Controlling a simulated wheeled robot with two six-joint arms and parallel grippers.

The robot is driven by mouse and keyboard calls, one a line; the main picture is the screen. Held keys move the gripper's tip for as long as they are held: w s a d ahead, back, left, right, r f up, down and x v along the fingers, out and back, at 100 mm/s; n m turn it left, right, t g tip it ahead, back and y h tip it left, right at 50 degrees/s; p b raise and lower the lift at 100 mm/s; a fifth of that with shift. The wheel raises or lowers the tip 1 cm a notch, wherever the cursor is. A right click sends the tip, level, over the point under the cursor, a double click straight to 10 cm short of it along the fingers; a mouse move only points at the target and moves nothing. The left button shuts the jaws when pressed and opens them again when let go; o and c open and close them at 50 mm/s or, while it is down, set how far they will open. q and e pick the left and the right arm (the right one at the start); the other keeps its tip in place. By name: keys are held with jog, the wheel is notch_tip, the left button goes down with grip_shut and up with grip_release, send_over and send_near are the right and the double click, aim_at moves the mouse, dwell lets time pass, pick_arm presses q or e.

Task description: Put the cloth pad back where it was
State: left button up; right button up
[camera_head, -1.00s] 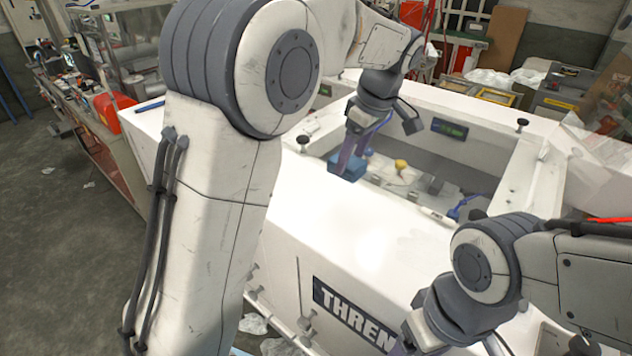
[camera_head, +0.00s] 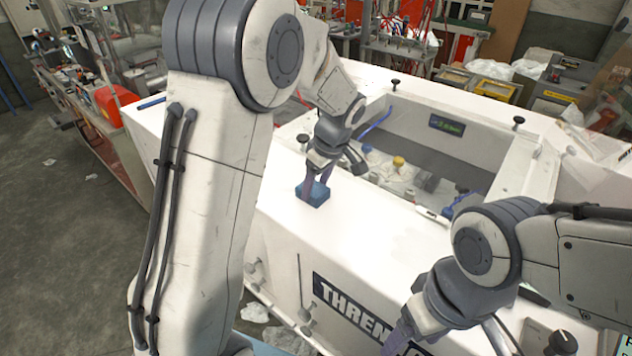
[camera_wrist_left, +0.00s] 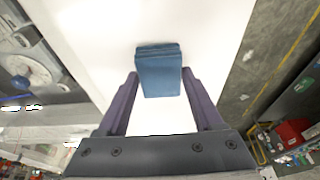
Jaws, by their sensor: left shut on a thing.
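The cloth pad (camera_head: 318,196) is a blue folded block at the front white top of the bench, left of the open well. My left gripper (camera_head: 314,186) points down and is shut on it. In the left wrist view the pad (camera_wrist_left: 159,72) sits between the two purple fingers (camera_wrist_left: 160,80), with white surface behind it. The pad is at or just above the surface; I cannot tell whether it touches. My right gripper (camera_head: 398,338) is low at the right, in front of the bench, its tips partly cut off, so its opening does not show.
The white bench (camera_head: 290,240) has a sunken well holding jars, one with a yellow lid (camera_head: 399,162), and a blue hose. Black knobs (camera_head: 302,140) stand on the rim. A white pen-like item (camera_head: 432,215) lies on the front rim. The front top around the pad is clear.

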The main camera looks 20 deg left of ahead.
pick_arm(q)
jog(key=o, duration=0.8)
jog(key=shift+f, duration=0.15)
jog(key=o, duration=0.4)
